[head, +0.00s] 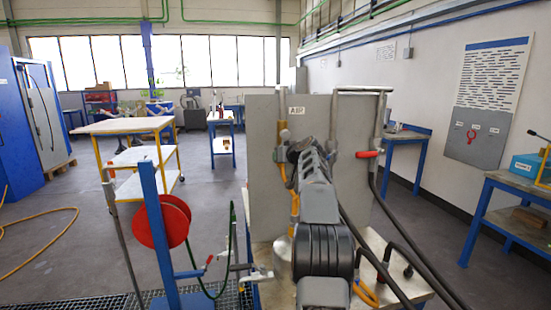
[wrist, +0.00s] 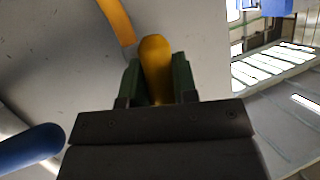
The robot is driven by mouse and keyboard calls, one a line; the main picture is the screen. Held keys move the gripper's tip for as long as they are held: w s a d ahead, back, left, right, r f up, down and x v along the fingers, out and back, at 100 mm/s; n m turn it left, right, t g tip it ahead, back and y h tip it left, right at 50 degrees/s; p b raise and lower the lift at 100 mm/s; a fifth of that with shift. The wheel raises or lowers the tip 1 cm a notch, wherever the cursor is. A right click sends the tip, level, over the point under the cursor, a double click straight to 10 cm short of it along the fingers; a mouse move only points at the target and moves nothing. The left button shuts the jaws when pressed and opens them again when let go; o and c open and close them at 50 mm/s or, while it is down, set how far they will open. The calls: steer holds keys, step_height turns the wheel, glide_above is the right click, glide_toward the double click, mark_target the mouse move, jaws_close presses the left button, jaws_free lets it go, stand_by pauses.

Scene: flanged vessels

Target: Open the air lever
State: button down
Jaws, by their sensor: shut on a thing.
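The air lever (wrist: 156,55) shows in the wrist view as a yellow, round-ended handle between the green fingers of my gripper (wrist: 157,78). The fingers are shut on it, one on each side. In the head view, a sign reading AIR is on the upright grey panel (head: 261,125). My arm stands in front of this panel and hides much of the lever and of my gripper there.
A red handle (head: 368,154) sits on the pipe right of the panel. A blue rounded bar (wrist: 30,148) shows at lower left in the wrist view. Dark hoses run down at right. A red reel (head: 162,222) on a blue post stands at left.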

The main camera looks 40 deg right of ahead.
steer(key=shift+d, duration=0.1)
steer(key=c, duration=1.1)
jaws_free()
steer(key=shift+s+d, duration=0.1)
steer(key=shift+o, duration=1)
steer(key=b+v, duration=0.4)
steer(key=v, duration=0.9)
steer(key=shift+s+a, duration=0.2)
steer(key=shift+s, duration=0.1)
